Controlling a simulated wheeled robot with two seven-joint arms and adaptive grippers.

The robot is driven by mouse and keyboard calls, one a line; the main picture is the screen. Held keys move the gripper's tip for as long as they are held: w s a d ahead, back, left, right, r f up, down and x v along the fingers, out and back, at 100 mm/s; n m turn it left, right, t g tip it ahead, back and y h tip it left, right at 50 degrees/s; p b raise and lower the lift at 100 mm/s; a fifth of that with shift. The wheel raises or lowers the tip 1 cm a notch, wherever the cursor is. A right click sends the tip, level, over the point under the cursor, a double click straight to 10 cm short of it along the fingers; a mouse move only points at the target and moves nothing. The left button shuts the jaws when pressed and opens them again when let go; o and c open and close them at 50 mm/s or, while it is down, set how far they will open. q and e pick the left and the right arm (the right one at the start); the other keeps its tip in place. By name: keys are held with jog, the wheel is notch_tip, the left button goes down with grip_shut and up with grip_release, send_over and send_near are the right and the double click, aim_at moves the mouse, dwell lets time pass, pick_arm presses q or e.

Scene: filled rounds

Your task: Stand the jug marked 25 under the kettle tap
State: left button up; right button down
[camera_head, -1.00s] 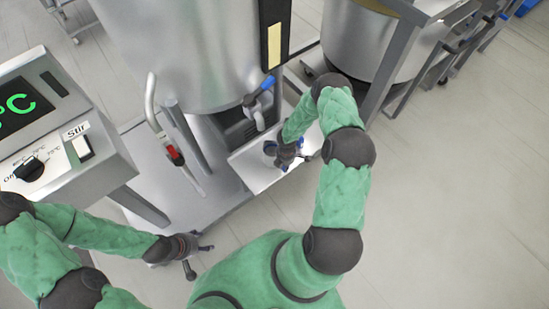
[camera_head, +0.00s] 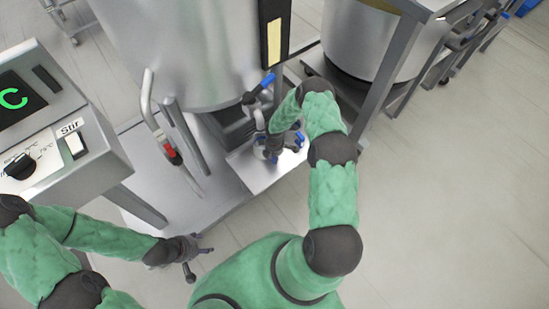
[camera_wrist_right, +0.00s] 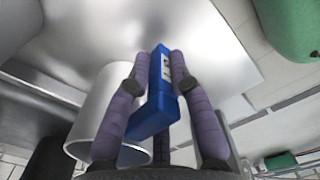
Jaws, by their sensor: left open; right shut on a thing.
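The kettle (camera_head: 165,50) is a large steel vessel. Its tap (camera_head: 258,92) has a blue lever and hangs over a small steel shelf (camera_head: 258,178). My right gripper (camera_wrist_right: 160,80) is shut on the blue handle of a steel jug (camera_wrist_right: 108,100), which shows left of the fingers in the right wrist view. A small white label is on the handle; I cannot read its number. In the head view my right gripper (camera_head: 276,148) is over the shelf, close to the tap's lower end, and largely hides the jug. My left gripper (camera_head: 200,254) is open and empty, low at front left.
A control box with a dial and Stir switch (camera_head: 75,145) stands at left. A lever with a red part (camera_head: 172,153) rises beside the kettle. A second steel vessel (camera_head: 370,45) in a frame stands at right. The floor at right is clear.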

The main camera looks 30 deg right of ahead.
jog(key=c, duration=1.1)
grip_release()
jog(key=shift+r, duration=0.15)
notch_tip(320, 180, up, 12)
jog(key=p, duration=0.4)
jog(key=shift+f, duration=0.2)
jog(key=s+a+m+y, duration=0.2)
jog(key=s+a+m, duration=0.2)
jog(key=a, duration=0.4)
jog(key=s+a+m+y, duration=0.1)
jog(key=s+a+m, duration=0.2)
jog(key=a, duration=0.5)
jog(key=s+a+r+m, duration=0.2)
jog(key=s+a+m, duration=0.2)
jog(key=s, duration=0.3)
jog(key=s+a+r+m+y, duration=0.1)
jog(key=s+a+r+m, duration=0.2)
jog(key=s+a+m, duration=0.2)
jog(key=shift+s+r+m, duration=0.15)
jog(key=shift+s+m, duration=0.75)
jog(key=shift+m, duration=0.2)
